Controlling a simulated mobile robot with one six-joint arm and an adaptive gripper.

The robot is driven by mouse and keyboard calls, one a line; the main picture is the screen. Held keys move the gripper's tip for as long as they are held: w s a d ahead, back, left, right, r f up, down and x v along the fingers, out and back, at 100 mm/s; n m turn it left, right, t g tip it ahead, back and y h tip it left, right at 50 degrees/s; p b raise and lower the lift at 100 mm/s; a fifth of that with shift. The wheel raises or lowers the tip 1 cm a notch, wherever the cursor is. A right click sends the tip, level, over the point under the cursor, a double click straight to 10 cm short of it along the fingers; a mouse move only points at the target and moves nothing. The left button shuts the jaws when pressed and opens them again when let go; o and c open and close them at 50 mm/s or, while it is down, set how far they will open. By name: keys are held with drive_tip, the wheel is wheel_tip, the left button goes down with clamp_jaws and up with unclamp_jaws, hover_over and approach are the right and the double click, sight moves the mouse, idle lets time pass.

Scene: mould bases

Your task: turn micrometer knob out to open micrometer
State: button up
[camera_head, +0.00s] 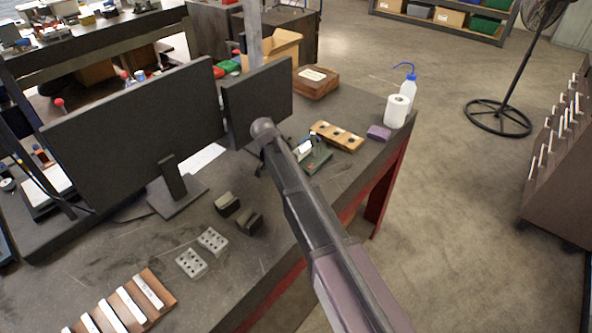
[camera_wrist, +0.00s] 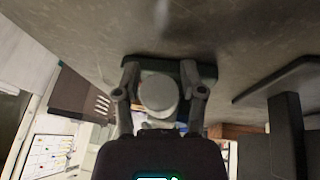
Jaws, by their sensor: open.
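In the wrist view my gripper (camera_wrist: 160,72) is open, with one finger on each side of a round, pale grey knob-like end (camera_wrist: 158,92). I cannot tell whether the fingers touch it. A dark green body (camera_wrist: 198,72) shows behind the right finger. In the head view a small green stand with a pale part, likely the micrometer in its holder (camera_head: 316,158), sits on the bench just right of my arm. My arm covers part of that area, and my gripper is not clearly seen there. The micrometer's measuring faces are hidden.
A wooden block with dark holes (camera_head: 337,136), a purple block (camera_head: 379,132) and a white roll (camera_head: 396,110) lie right of the stand. Two monitors (camera_head: 140,135) stand at left. Small dark blocks (camera_head: 248,221) and grey hole blocks (camera_head: 212,240) lie nearer.

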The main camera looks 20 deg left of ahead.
drive_tip(key=shift+y, duration=0.3)
drive_tip(key=shift+t+y, duration=0.3)
drive_tip(key=shift+y, duration=0.1)
drive_tip(key=shift+a+f+m+t+y, duration=0.1)
drive_tip(key=shift+m+t+y, duration=0.4)
drive_tip(key=shift+y, duration=0.7)
drive_tip(key=y, duration=0.1)
drive_tip(key=t+y+b, duration=0.1)
drive_tip(key=y+b, duration=0.1)
drive_tip(key=shift+w+a+m+t, duration=0.15)
drive_tip(key=shift+a+m+t, duration=0.15)
drive_tip(key=shift+m, duration=0.1)
drive_tip(key=t+y+b, duration=0.1)
drive_tip(key=y+b, duration=0.1)
drive_tip(key=m+t+y+b, duration=0.1)
drive_tip(key=y+b, duration=0.1)
drive_tip(key=shift+w+a+b, duration=0.1)
drive_tip(key=shift+a+b, duration=0.1)
drive_tip(key=shift+b, duration=0.15)
drive_tip(key=shift+w+a+r+m+t+y+b, duration=0.1)
drive_tip(key=shift+r+m+t+y+b, duration=0.25)
drive_tip(key=shift+y+b, duration=0.4)
drive_tip(key=shift+a+r+m+t+y+b, duration=0.1)
drive_tip(key=shift+t+y+b, duration=0.35)
drive_tip(key=shift+b, duration=0.45)
drive_tip(key=shift+r+y+b, duration=0.1)
drive_tip(key=shift+y+b, duration=0.2)
drive_tip(key=shift+b, duration=0.15)
